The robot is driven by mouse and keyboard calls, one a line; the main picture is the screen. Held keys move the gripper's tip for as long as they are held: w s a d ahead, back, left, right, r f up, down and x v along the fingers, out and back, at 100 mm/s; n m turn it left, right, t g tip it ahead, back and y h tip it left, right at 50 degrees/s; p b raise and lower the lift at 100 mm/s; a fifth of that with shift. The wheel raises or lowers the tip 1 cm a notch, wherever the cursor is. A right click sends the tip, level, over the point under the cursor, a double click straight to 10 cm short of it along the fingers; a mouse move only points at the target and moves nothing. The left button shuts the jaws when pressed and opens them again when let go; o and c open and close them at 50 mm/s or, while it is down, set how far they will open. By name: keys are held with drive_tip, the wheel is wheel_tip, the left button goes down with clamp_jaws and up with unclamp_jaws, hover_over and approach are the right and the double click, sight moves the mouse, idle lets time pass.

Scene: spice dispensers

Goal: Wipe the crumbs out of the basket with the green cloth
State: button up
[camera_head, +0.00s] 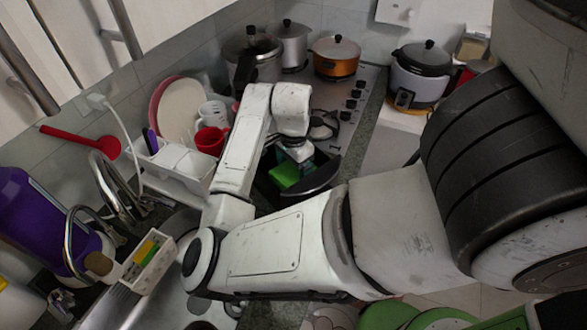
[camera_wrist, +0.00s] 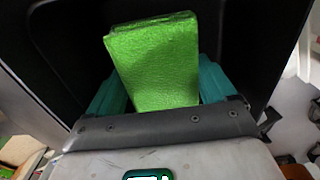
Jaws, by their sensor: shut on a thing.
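My gripper (camera_wrist: 158,88) has teal fingers and is shut on the green cloth (camera_wrist: 155,62), a folded, bright green block. The cloth also shows in the head view (camera_head: 284,175), below my wrist. A black basket (camera_head: 322,181) surrounds the cloth in the head view, partly hidden by my arm. In the wrist view the basket's dark inner surface (camera_wrist: 62,40) fills the area behind the cloth. I cannot tell whether the cloth touches the basket. No crumbs can be made out.
A white dish rack (camera_head: 180,165) with a red cup (camera_head: 210,141) and plates stands to the left. A stove (camera_head: 345,92) with pots is behind, and a rice cooker (camera_head: 419,75) is at the back right. A sink (camera_head: 150,300) is at the lower left.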

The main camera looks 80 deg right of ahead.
wheel_tip(320, 180, up, 4)
drive_tip(key=shift+f+p, duration=0.25)
drive_tip(key=shift+p, duration=0.65)
wheel_tip(320, 180, up, 8)
drive_tip(key=shift+f, duration=0.25)
